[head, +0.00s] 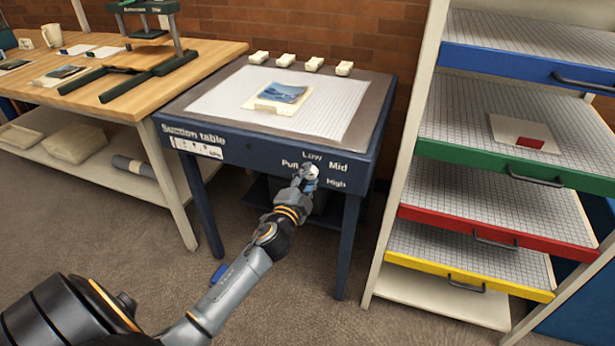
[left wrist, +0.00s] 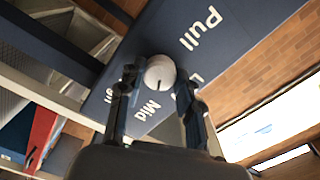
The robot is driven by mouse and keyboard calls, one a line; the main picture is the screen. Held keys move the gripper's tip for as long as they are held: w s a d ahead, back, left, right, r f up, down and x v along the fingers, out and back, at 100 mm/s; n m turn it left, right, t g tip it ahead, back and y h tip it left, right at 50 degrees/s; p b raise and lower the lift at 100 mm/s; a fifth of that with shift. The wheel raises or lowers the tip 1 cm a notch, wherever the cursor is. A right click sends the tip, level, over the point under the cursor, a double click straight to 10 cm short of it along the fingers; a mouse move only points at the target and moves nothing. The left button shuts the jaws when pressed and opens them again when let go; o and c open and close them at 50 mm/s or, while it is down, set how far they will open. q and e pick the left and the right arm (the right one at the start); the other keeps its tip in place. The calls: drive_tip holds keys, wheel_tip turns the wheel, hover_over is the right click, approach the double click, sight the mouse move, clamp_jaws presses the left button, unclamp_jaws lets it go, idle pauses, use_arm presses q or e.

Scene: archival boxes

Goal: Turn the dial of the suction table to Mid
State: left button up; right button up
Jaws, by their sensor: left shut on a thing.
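The suction table (head: 240,152) is dark blue with a white gridded top, and its front carries the labels Pull, Low, Mid and High. The dial (head: 311,170) is a pale round knob among these labels. My left gripper (head: 305,180) is at the front panel, shut on the dial. In the left wrist view, the dial (left wrist: 160,72) sits between the two fingers, with Mid just below it and Pull above right. The Low and High labels are partly hidden there by the fingers. My right gripper is not in view.
A picture on a pale board (head: 276,98) lies on the suction table, with several small white blocks behind it. A wooden bench (head: 190,62) with a green press stands left. A rack with coloured drawers (head: 480,160) stands close on the right. The floor in front is mostly clear.

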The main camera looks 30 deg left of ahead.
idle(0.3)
use_arm(q)
drive_tip(key=o, duration=1.1)
drive_tip(key=shift+o, duration=0.2)
drive_tip(key=shift+s, duration=0.1)
drive_tip(key=v, duration=1.2)
drive_tip(key=shift+f, duration=0.1)
